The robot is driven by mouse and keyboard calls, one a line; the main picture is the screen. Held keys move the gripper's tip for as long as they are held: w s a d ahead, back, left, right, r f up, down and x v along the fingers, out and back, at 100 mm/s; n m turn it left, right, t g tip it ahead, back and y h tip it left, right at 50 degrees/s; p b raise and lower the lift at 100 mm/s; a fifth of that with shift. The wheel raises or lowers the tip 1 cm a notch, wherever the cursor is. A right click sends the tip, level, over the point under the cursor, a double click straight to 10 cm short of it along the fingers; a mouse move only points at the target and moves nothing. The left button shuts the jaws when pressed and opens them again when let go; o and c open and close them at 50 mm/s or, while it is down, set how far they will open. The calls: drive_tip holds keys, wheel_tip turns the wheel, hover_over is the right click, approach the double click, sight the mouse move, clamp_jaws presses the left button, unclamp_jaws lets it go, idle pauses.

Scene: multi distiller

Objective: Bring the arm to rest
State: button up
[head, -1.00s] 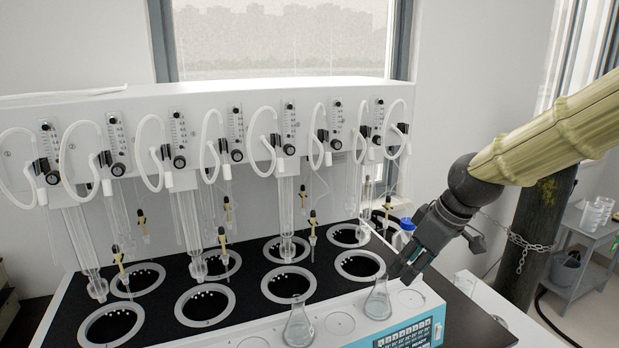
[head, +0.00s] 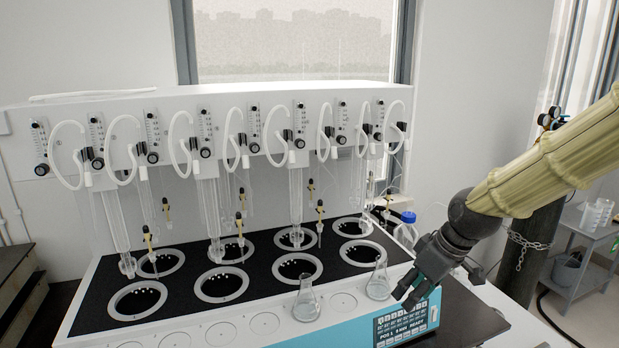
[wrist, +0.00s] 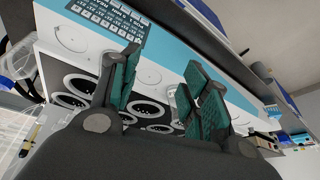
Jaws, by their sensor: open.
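My gripper (head: 412,290) hangs at the right front corner of the distiller (head: 240,98), near its control panel (head: 405,322). In the wrist view my gripper (wrist: 158,92) shows its two green padded fingers spread apart with nothing between them. A conical flask (head: 378,280) stands on the white front ledge just left of my gripper, apart from it as far as I can tell. A second conical flask (head: 306,300) stands further left on the same ledge. My arm reaches in from the right edge.
The distiller's black top has two rows of round heating wells (head: 138,299) under glass tubes. A blue-capped bottle (head: 407,232) stands behind my gripper. A chained dark cylinder (head: 527,255) stands close to my arm. A grey cart (head: 585,255) is at the far right.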

drive_tip(key=s+a+f+m+g, duration=0.15)
drive_tip(key=s+f, duration=0.35)
drive_tip(key=f, duration=0.9)
drive_tip(key=s+f+m, duration=0.3)
drive_tip(key=s+f, duration=0.2)
drive_tip(key=f, duration=0.9)
drive_tip(key=s+d+f+m+h, duration=0.1)
drive_tip(key=s+f, duration=0.8)
drive_tip(key=s, duration=0.2)
drive_tip(key=s+d+f+m+g+h, duration=0.1)
drive_tip(key=s+f+m, duration=0.1)
drive_tip(key=s+f, duration=0.7)
drive_tip(key=s, duration=0.3)
drive_tip(key=shift+d+f+h, duration=0.15)
drive_tip(key=shift+f+h, duration=0.05)
drive_tip(key=shift+h, duration=0.2)
drive_tip(key=shift+m+g, duration=0.25)
